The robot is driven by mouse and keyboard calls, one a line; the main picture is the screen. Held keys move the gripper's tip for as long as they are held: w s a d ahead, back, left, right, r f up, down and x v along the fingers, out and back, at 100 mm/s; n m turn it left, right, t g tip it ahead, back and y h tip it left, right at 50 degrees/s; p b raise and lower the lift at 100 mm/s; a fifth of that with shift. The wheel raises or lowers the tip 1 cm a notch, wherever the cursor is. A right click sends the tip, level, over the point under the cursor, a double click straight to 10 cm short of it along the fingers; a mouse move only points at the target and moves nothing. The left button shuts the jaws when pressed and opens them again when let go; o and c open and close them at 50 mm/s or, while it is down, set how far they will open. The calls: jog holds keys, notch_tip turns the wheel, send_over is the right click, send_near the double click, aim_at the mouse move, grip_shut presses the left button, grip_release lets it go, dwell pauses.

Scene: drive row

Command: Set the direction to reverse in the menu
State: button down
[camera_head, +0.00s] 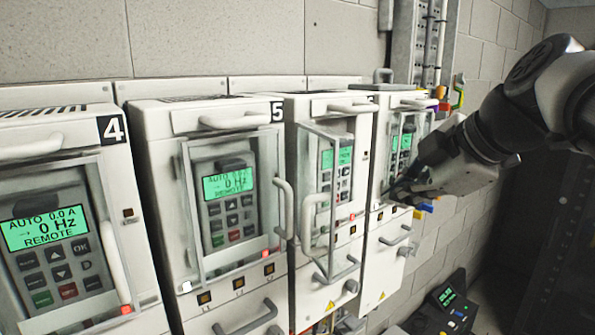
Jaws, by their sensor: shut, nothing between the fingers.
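Several white drive cabinets stand in a row, each with a keypad and green screen. The drive marked 4 has a screen (45,228) reading AUTO, 0.0 A, 0 Hz, REMOTE. The drive marked 5 has a screen (228,184) with similar text. The third drive's screen (345,156) shows behind or beside its clear door (320,205), which stands out from the front. The rightmost drive's screen (402,141) is too small to read. My gripper (393,191) is shut and empty, at the lower front of that rightmost drive; contact cannot be told. No direction menu is readable.
Handles stick out from the fronts, such as the door handle (284,208) on drive 5. A dark device with a lit display (446,297) is at the lower right. A dark cabinet (560,250) stands at right. Cable trunking (425,45) runs up the block wall.

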jog(key=w+a+p, duration=0.3)
jog(key=w+a, duration=0.2)
jog(key=w, duration=0.2)
jog(key=shift+a, duration=0.15)
dwell(0.3)
jog(key=shift+w, duration=0.1)
dwell(1.2)
jog(key=shift+w+a, duration=0.25)
jog(key=shift+w, duration=0.05)
jog(key=shift+w+a, duration=0.2)
jog(key=shift+w, duration=0.05)
dwell(0.7)
jog(key=shift+s+d, duration=0.15)
jog(key=shift+s+d+b, duration=0.3)
jog(key=shift+s+d, duration=0.05)
jog(key=shift+s, duration=0.15)
